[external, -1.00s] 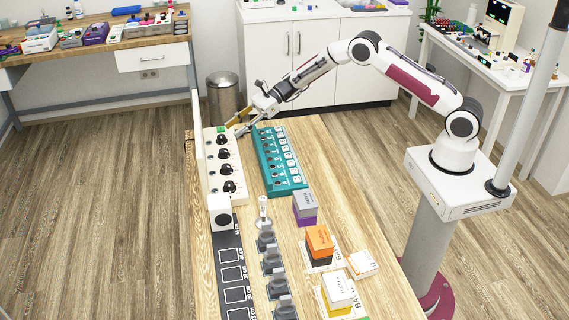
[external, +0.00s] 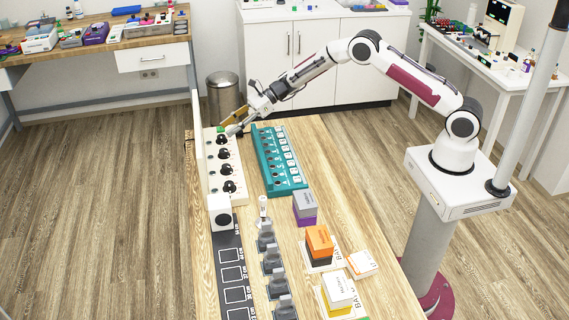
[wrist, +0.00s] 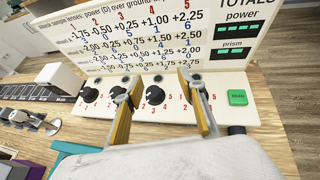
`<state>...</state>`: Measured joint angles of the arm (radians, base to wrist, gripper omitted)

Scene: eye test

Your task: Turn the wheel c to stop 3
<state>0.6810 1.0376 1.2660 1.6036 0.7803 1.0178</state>
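A white panel (wrist: 235,116) carries a row of black knobs, the wheels; it also shows in the external view (external: 213,178). In the wrist view I see a left knob (wrist: 90,95), a second knob (wrist: 117,93) partly behind the left finger, and a third knob (wrist: 155,95) between my fingers. A further knob may be hidden by the right finger. The wheel letters are too small to read, so I cannot tell which is c. My gripper (wrist: 160,82) is open, with its fingers apart; it also shows over the panel's far end in the external view (external: 233,128).
A board with number rows (wrist: 150,35) stands behind the knobs. A green button (wrist: 237,97) sits at the panel's right. A teal box (external: 273,160) lies beside the panel. Grey holders (external: 272,260) and stacked boxes (external: 319,243) stand nearer; bare table lies to the right.

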